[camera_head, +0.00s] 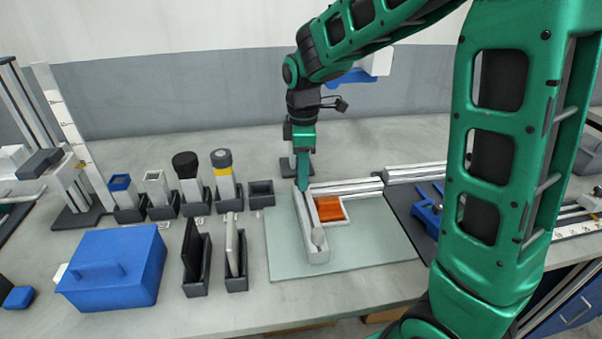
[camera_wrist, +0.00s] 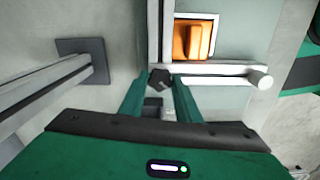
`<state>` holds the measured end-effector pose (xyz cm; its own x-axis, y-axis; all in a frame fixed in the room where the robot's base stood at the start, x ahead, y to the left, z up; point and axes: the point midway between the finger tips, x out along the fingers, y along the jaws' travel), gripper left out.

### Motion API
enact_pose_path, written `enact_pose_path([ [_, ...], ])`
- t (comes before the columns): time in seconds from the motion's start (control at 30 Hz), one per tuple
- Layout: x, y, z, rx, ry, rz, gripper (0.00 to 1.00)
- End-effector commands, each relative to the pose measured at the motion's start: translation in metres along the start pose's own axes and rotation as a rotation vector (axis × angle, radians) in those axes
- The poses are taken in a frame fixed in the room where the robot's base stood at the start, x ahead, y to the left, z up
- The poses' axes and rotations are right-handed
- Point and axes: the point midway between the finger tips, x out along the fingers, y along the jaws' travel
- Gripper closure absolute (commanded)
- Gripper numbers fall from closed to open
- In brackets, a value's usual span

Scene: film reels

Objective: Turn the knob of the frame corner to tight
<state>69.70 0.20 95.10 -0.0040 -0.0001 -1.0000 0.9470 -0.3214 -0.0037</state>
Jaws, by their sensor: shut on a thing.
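The frame corner (camera_head: 313,235) is where two light grey rails meet on a pale green glass mat (camera_head: 375,250); it also shows in the wrist view (camera_wrist: 215,69). Its small black knob (camera_wrist: 160,78) sits at the joint. My gripper (camera_head: 303,186) reaches down onto the corner from above. In the wrist view my two green fingers (camera_wrist: 160,86) stand on either side of the knob and are shut on it. In the head view the fingers hide the knob. I cannot read whether it is loose or tight.
An orange block (camera_head: 329,209) lies inside the corner. A blue lidded box (camera_head: 112,270) and several dark holders with upright items stand at left. A post on a dark square base (camera_wrist: 80,47) stands close to my gripper. The mat's front right is clear.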

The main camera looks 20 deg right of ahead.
Motion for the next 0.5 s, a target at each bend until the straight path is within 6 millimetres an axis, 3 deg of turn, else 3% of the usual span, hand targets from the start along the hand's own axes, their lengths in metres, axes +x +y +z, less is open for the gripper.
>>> enact_pose_path([
  [0.5, -0.0031, 0.0044, -0.0019, 0.492, 0.010, 0.012, 0.92],
])
